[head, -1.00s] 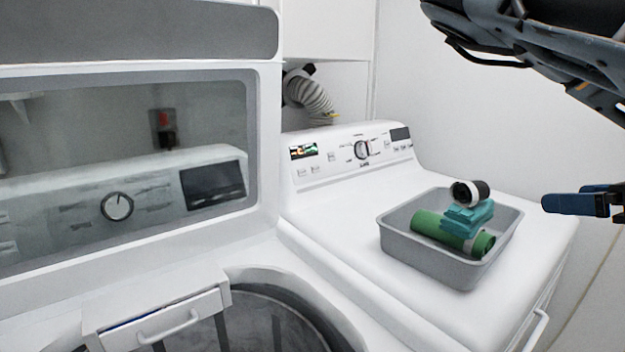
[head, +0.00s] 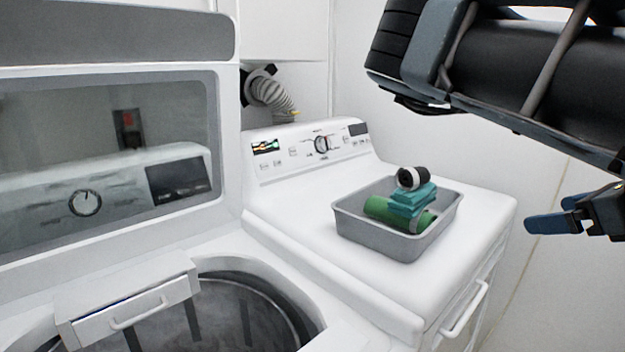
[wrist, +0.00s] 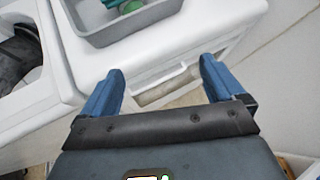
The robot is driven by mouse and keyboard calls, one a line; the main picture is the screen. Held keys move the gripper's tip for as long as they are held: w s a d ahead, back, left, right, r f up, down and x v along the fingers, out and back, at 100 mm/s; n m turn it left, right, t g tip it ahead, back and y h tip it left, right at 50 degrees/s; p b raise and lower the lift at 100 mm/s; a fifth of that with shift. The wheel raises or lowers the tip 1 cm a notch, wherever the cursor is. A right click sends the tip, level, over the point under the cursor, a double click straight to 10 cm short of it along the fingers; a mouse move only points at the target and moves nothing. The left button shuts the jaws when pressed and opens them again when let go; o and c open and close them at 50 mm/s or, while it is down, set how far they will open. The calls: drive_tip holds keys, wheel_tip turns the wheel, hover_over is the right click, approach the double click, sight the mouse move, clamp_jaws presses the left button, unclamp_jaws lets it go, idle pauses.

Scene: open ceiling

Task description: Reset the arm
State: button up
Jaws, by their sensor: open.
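My gripper (head: 565,218) is at the right edge of the head view, right of the dryer and apart from it, with my arm above it. In the wrist view, my gripper (wrist: 160,90) shows two blue fingers spread wide with nothing between them. Beyond them lie the dryer's front edge and the white door handle. No object is held.
A white dryer (head: 300,215) carries a grey tray (head: 375,240) with green and teal rolled or folded items and a black-and-white roll. Left is a washer (head: 225,255) with its lid up and drum open. A wall stands behind and right.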

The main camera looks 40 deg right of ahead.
drive_tip(key=s+d+f+n+g+h, duration=0.25)
drive_tip(key=s+d+g+h, duration=0.4)
drive_tip(key=s, duration=0.65)
drive_tip(key=s+d+r+n+g+h, duration=0.2)
drive_tip(key=d+r+n+g+h, duration=0.25)
drive_tip(key=r+n, duration=0.2)
drive_tip(key=w+a+r+n+t+h, duration=0.3)
drive_tip(key=w+r+n+h, duration=0.1)
drive_tip(key=w+n, duration=0.35)
drive_tip(key=w+a+f+n+t+y, duration=0.4)
drive_tip(key=w+a+f+n+t, duration=0.2)
drive_tip(key=a+n, duration=0.25)
drive_tip(key=w+a+f+n+t+y, duration=0.3)
drive_tip(key=w+a+f+n+t, duration=0.35)
drive_tip(key=a, duration=0.25)
drive_tip(key=s+a+f+n+t+y, duration=0.1)
drive_tip(key=s+a+f+n+y, duration=0.2)
drive_tip(key=a+f+n+y, duration=0.35)
drive_tip(key=s+a+f+y, duration=0.2)
drive_tip(key=s+a+f, duration=0.2)
drive_tip(key=s+a, duration=0.4)
drive_tip(key=s+a+f+g+y, duration=0.1)
drive_tip(key=s+a+f+y, duration=0.2)
drive_tip(key=s+a, duration=0.6)
drive_tip(key=a, duration=0.4)
drive_tip(key=shift+a+f, duration=0.3)
drive_tip(key=shift+f, duration=0.05)
